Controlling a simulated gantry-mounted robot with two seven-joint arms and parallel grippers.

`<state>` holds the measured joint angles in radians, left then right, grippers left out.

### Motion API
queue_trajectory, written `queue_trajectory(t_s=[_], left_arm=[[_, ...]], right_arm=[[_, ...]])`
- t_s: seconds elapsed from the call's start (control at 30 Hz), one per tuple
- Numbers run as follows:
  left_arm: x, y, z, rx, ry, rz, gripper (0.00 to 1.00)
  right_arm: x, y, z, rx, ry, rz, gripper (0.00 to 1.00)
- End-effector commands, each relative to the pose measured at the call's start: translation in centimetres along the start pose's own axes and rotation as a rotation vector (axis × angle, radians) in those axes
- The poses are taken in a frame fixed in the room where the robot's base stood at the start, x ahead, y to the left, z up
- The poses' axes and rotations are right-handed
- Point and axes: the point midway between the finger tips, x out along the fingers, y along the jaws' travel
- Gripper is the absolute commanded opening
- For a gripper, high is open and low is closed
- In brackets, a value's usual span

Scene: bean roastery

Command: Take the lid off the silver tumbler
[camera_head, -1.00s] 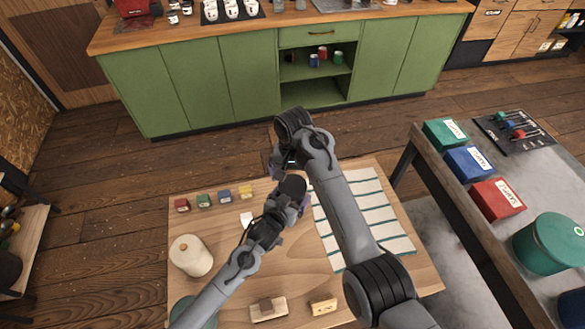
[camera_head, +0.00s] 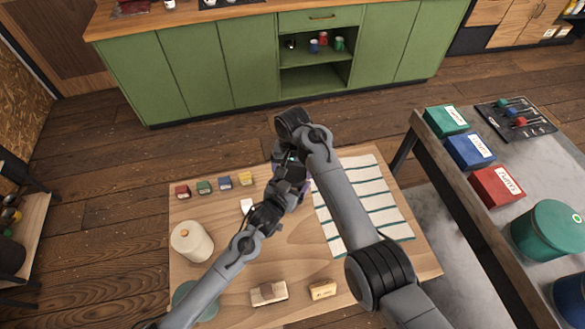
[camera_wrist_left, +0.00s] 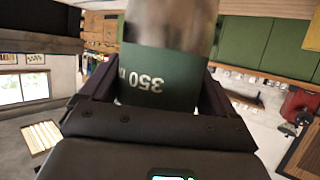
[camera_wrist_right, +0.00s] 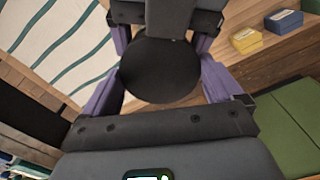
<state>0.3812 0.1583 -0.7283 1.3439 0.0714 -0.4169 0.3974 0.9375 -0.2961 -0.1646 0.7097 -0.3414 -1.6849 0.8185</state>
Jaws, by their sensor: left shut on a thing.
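The silver tumbler (camera_wrist_left: 165,60) fills the top middle of the left wrist view, with a dark green band marked 350. My left gripper (camera_wrist_left: 158,88) is shut on it, fingers on both sides. A dark round lid (camera_wrist_right: 160,72) shows in the right wrist view between the purple fingers of my right gripper (camera_wrist_right: 162,45). The right fingers look open around the lid; contact is hard to tell. In the head view my right gripper (camera_head: 289,162) is above the left one (camera_head: 290,186), both close together over the table. The tumbler is mostly hidden there.
The wooden table (camera_head: 300,245) holds a striped cloth (camera_head: 365,205), a white spool-like cylinder (camera_head: 192,242), small coloured boxes (camera_head: 225,182) and blocks (camera_head: 268,293). A side table at right carries coloured boxes (camera_head: 470,150) and a green canister (camera_head: 548,230).

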Motion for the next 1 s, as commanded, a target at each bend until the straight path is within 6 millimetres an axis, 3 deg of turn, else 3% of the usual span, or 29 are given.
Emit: queue_trajectory(t_s=[0.13,0.33,0.6,0.63,1.0], left_arm=[[0.00,-0.03,0.06,0.000,-0.001,-0.001,0.04],[0.00,-0.03,0.06,0.000,-0.001,-0.001,0.04],[0.00,-0.04,0.06,0.000,-0.001,-0.001,0.04],[0.00,-0.04,0.06,0.000,-0.001,-0.001,0.04],[0.00,-0.03,0.05,0.000,-0.001,-0.001,0.04]], right_arm=[[-0.03,0.01,-0.02,-0.040,0.000,0.000,0.56],[-0.05,0.03,-0.02,-0.272,0.000,0.001,0.56],[-0.06,0.02,-0.02,-0.288,0.000,0.000,0.56],[-0.06,0.02,-0.02,-0.288,0.000,0.000,0.97],[-0.81,-0.06,-0.03,-0.287,0.002,-0.001,1.00]])
